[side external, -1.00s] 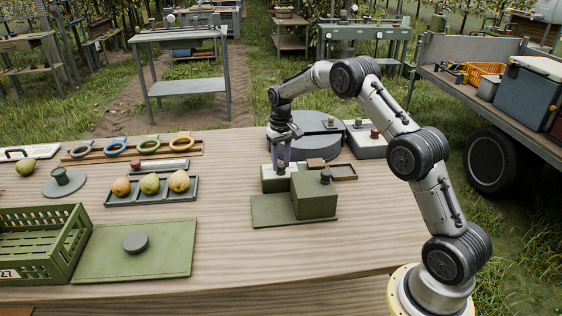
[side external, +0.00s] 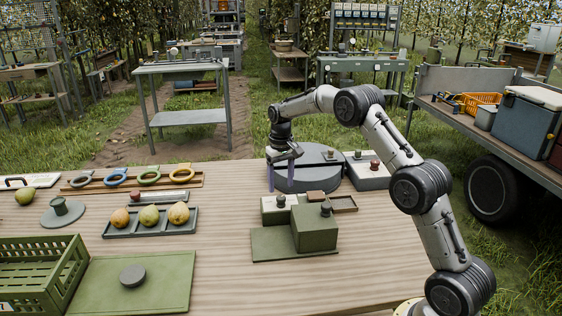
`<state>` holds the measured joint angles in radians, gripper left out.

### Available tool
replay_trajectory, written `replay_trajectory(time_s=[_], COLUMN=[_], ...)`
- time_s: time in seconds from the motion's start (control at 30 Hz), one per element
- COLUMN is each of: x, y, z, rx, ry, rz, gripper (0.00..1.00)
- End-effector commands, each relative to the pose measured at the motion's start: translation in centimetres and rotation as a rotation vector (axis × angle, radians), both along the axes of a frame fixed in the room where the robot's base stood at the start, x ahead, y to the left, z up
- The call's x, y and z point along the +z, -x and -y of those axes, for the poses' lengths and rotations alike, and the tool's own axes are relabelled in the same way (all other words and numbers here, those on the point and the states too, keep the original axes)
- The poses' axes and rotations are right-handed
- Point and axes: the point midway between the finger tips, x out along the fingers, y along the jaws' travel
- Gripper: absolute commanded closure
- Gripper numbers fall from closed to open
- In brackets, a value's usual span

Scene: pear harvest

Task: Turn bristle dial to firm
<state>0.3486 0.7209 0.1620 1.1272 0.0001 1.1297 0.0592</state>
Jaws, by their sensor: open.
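A small dark knob (side external: 281,200) stands on top of a pale box (side external: 270,215) near the middle of the table; it looks like the dial, but no label or firm mark is legible. My gripper (side external: 281,186) is open, its two purple fingers pointing down just above the knob and spread apart. Nothing shows between the fingers. Which way the knob points cannot be told at this size.
A green block (side external: 314,230) with a dark knob stands close in front. A big grey round drum (side external: 306,172) lies behind, beside a white box with a red knob (side external: 375,165). A pear tray (side external: 153,228) is at left. The front right tabletop is clear.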

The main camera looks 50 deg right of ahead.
Motion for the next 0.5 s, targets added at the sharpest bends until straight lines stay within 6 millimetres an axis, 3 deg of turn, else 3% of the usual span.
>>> replay_trajectory(time_s=[0.1, 0.3, 0.5], x=[2.9, 6.8, 8.9], y=[-0.1, 0.0, 0.0], z=[0.0, 0.0, 0.0], rx=[0.000, 0.000, 0.000], ry=[0.002, 0.001, 0.000], rz=[0.006, 0.003, 0.001], gripper=[0.31, 0.31, 0.31])
